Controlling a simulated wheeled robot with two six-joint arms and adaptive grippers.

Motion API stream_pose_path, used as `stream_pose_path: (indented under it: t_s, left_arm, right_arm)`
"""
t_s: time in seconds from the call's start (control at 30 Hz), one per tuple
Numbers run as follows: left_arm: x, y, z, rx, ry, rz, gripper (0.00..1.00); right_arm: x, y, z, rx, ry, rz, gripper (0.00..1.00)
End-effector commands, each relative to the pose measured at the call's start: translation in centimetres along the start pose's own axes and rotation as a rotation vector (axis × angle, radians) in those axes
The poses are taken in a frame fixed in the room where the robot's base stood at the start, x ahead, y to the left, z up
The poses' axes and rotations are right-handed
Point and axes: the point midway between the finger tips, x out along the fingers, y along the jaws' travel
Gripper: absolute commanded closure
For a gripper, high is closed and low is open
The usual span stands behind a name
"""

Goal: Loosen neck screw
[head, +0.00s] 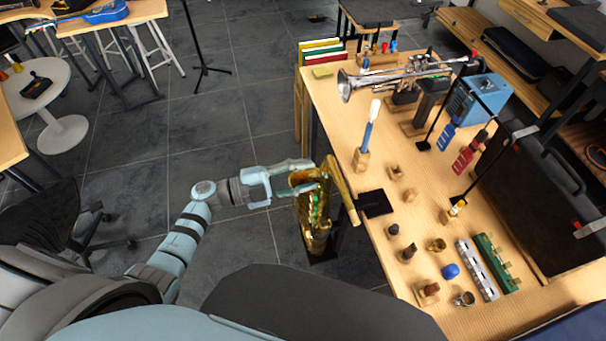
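A gold saxophone (318,226) stands upright beside the left edge of the workbench, on a dark stand near the floor. My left gripper (312,176) reaches in from the left at the upper part of the saxophone. Its two fingers are apart, with gold metal showing between and behind them. I cannot tell whether they touch it. The neck screw is too small to make out and may be hidden by the fingers. My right gripper is not in view.
The wooden workbench (345,107) holds a trumpet (400,76), a blue case (478,98), a black pad (375,203), a blue-handled brush (367,136) and several small mouthpieces and parts. A music stand (201,65) stands behind.

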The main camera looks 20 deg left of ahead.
Motion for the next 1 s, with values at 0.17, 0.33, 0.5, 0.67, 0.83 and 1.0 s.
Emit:
stream_pose_path:
  t_s: [0.17,0.33,0.5,0.67,0.83,1.0]
  left_arm:
    - [-1.9,0.1,0.1,-0.001,-0.002,0.003,0.63]
    - [-6.6,0.1,0.1,0.0,-0.003,0.006,0.63]
    - [-10.6,0.1,0.1,-0.001,-0.002,0.004,0.63]
    - [-12.0,0.0,0.0,0.0,0.0,0.001,0.63]
    - [-12.0,0.0,0.0,0.0,0.001,0.0,0.63]
    - [-12.0,0.0,0.0,0.0,0.0,0.0,0.63]
  right_arm:
    - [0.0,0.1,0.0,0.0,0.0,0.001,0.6]
    - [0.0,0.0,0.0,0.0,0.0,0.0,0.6]
    - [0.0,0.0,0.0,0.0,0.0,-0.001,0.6]
    - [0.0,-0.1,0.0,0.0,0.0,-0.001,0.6]
    - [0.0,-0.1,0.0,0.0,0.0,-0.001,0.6]
    - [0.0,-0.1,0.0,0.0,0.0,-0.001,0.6]
